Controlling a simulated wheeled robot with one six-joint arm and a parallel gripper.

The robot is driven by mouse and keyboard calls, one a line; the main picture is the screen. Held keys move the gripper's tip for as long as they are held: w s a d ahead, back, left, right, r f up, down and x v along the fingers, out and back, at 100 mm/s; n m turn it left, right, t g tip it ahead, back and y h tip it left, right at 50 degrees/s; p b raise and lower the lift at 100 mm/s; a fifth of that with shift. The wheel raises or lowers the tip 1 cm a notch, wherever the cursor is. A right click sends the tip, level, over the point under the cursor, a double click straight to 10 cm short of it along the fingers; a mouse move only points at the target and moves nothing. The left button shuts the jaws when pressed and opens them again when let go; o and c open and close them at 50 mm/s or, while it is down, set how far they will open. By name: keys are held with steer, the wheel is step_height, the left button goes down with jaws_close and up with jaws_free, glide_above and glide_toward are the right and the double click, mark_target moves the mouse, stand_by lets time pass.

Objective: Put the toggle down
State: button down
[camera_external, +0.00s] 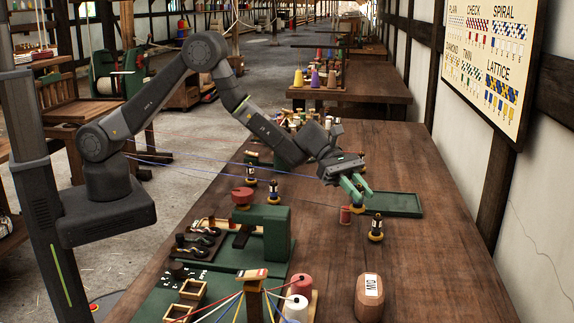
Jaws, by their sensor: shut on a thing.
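My gripper (359,190), with green fingers, points down over the right part of the long wooden table. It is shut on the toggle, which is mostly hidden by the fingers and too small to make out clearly. A small yellowish piece shows just below the fingertips; I cannot tell whether it is part of the toggle or stands on the table. A shallow dark green tray (405,213) lies just right of and behind the fingers.
A brown block marked MID (369,297) is nearer the camera. A green machine (264,233) and several bobbins stand to the left. The table's right side is mostly clear.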

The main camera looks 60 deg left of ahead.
steer(key=w+a+f, duration=0.1)
steer(key=a, duration=2.6)
steer(key=s+a+r+t, duration=0.1)
steer(key=s+a+r, duration=0.1)
steer(key=s+a, duration=1.5)
steer(key=shift+n, duration=0.4)
steer(key=shift+w+a+f+b, duration=0.2)
steer(key=shift+w+f, duration=0.05)
steer(key=shift+f, duration=1.35)
steer(key=shift+w+a+f+b, duration=0.2)
steer(key=shift+w+f, duration=0.1)
steer(key=shift+f, duration=1.3)
steer(key=shift+w+a+f+b, duration=0.15)
steer(key=shift+w+a+f, duration=0.1)
steer(key=shift+f, duration=1.35)
steer(key=shift+f, duration=0.2)
steer(key=c, duration=1.3)
jaws_free()
steer(key=shift+r, duration=0.1)
steer(key=shift+o, duration=0.2)
